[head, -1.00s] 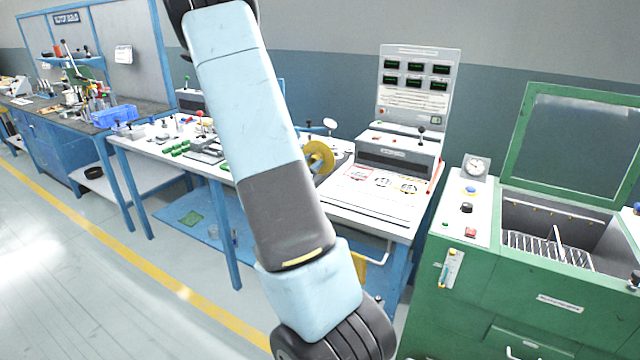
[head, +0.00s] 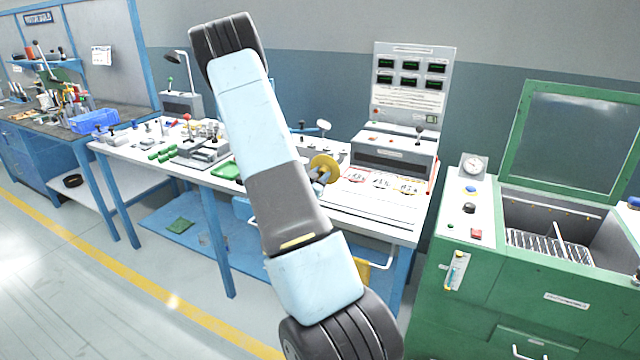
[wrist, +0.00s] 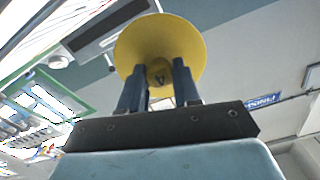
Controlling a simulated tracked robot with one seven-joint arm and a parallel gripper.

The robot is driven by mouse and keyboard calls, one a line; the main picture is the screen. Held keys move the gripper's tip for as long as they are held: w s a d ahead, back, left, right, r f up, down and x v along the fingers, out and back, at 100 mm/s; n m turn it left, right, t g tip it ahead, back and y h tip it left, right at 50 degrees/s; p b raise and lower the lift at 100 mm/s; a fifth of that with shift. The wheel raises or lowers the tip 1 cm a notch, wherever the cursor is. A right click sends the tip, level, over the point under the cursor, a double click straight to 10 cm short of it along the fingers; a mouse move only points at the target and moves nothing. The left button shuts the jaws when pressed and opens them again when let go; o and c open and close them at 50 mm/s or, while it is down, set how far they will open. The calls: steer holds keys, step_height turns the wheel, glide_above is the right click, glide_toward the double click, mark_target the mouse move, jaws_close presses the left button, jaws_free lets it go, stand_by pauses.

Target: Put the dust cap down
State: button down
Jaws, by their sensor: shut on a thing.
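The dust cap is a yellow round disc (head: 326,163) in the head view. It is in front of the rear part of the white bench (head: 340,208), left of the panel with printed circles. My gripper (head: 319,181) is mostly hidden behind my own arm there. In the wrist view the yellow cap (wrist: 160,38) fills the top middle, wide face toward the camera. Both fingers of my gripper (wrist: 158,76) are closed on its small central part. The cap appears held in the air; its exact height above the bench is unclear.
A grey tester (head: 395,152) with a display board stands on the bench to the right. A green cabinet (head: 480,300) with open lid stands far right.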

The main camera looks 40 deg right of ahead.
step_height(320, 180, down, 3)
steer(key=shift+f, duration=0.15)
steer(key=c, duration=0.8)
jaws_free()
steer(key=v, duration=1.2)
